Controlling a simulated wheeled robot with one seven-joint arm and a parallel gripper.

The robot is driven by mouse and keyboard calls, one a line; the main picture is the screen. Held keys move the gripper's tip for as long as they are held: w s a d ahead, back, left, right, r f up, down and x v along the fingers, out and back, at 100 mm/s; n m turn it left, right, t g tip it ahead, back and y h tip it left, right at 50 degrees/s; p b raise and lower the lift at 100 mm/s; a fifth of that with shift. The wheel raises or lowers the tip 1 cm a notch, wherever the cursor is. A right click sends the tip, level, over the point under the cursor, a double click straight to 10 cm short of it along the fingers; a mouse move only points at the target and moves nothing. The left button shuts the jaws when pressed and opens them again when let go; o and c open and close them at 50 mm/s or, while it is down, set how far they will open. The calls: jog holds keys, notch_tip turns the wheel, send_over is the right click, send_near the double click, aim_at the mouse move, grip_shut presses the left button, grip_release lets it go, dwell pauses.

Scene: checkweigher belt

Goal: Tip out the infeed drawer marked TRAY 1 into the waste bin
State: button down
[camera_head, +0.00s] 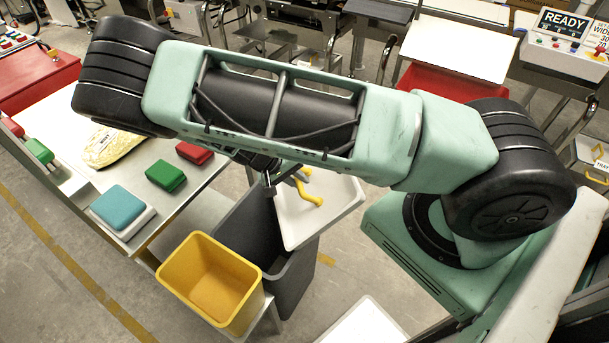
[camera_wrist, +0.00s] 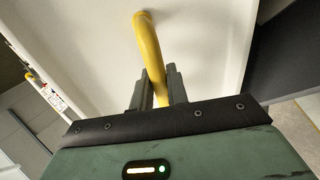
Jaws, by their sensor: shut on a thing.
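A white drawer (camera_head: 335,197) with a yellow handle (camera_head: 311,197) hangs below my forearm in the head view. My gripper (camera_head: 286,179) is shut on that handle, partly hidden by the arm. In the wrist view the fingers (camera_wrist: 157,90) close around the yellow handle (camera_wrist: 149,45) against the drawer's white face (camera_wrist: 80,40). The drawer is off the floor and looks tilted beside a tall dark grey bin (camera_head: 285,278), partly overlapping it in the picture. I cannot tell whether they touch. The drawer's marking and contents are not readable here.
A yellow tub (camera_head: 255,309) stands in front of the grey bin. Left is a table with a green block (camera_head: 165,175), a red block (camera_head: 194,152) and a blue-topped block (camera_head: 123,208). Another drawer with a label (camera_head: 600,165) is at the right edge.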

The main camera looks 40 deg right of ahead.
aim_at(322, 179)
jog(key=shift+s+d+f+t+y+b, duration=0.15)
jog(key=shift+s+d+t+y+b, duration=0.05)
jog(key=shift+d+y, duration=0.2)
jog(key=shift+s+d+f+t+y+b, duration=0.1)
jog(key=shift+s+d+t+y+b, duration=0.1)
jog(key=shift+d+y, duration=0.2)
jog(key=d+y+b, duration=0.1)
jog(key=b, duration=0.1)
jog(key=f+t+y+b, duration=0.1)
jog(key=b, duration=0.1)
jog(key=shift+s+d+f, duration=0.15)
jog(key=shift+s+d, duration=0.2)
jog(key=shift+d, duration=0.05)
jog(key=d+f+t+y+b, duration=0.1)
jog(key=y+b, duration=0.1)
jog(key=b, duration=0.3)
jog(key=s+d+f+y+b, duration=0.1)
jog(key=b, duration=0.4)
jog(key=shift+f+t+y+b, duration=0.3)
jog(key=shift+t+y+b, duration=0.1)
jog(key=b, duration=0.1)
jog(key=y+b, duration=0.1)
jog(key=shift+s+d+f+b, duration=0.1)
jog(key=shift+d+f+b, duration=0.05)
jog(key=shift+d+b, duration=0.2)
jog(key=shift+t+b, duration=0.3)
jog(key=shift+b, duration=0.05)
